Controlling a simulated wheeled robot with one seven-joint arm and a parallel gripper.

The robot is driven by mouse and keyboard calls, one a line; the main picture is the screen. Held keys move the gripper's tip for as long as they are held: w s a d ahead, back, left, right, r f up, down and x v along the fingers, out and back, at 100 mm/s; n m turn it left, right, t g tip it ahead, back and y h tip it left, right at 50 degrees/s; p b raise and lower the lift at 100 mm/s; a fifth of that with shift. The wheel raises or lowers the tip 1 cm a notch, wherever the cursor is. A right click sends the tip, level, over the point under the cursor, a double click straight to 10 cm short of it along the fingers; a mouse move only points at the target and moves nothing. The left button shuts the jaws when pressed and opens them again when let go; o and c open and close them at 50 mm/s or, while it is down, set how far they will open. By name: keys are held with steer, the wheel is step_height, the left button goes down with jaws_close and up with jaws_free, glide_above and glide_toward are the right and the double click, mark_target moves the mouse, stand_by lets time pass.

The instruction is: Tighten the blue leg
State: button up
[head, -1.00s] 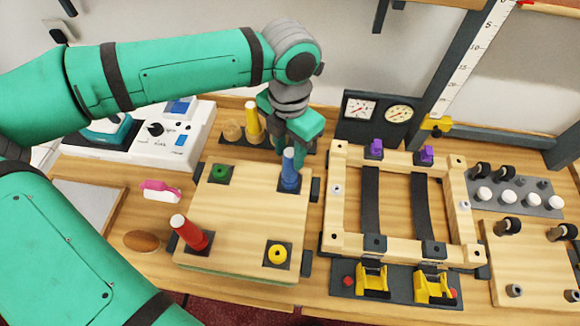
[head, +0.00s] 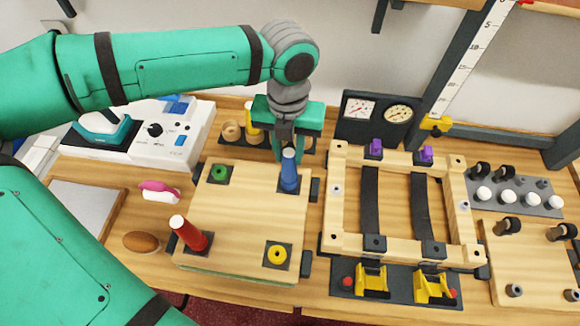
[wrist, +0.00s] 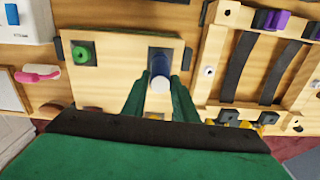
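The blue leg (head: 289,172) stands upright in the dark corner plate at the back right of the square wooden board (head: 240,215). In the wrist view my gripper (wrist: 161,85) has one finger on each side of the leg, with small gaps showing. The foot of the leg is partly hidden in the wrist view.
A red leg (head: 190,235) leans at the board's front left. Green (head: 220,173) and yellow (head: 277,254) rings mark other corners. A yellow leg (head: 251,116) stands in a rack behind. A wooden frame (head: 332,212) stands close on the right. A pink-and-white item (head: 160,190) lies left.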

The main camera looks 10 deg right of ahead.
steer(key=m, duration=0.6)
steer(key=shift+s+a, duration=0.1)
steer(key=shift+a, duration=0.05)
steer(key=o, duration=1.5)
steer(key=shift+c, duration=0.2)
steer(key=shift+w+r, duration=0.1)
steer(key=shift+w, duration=0.1)
steer(key=shift+s+r, duration=0.1)
steer(key=shift+r, duration=2.8)
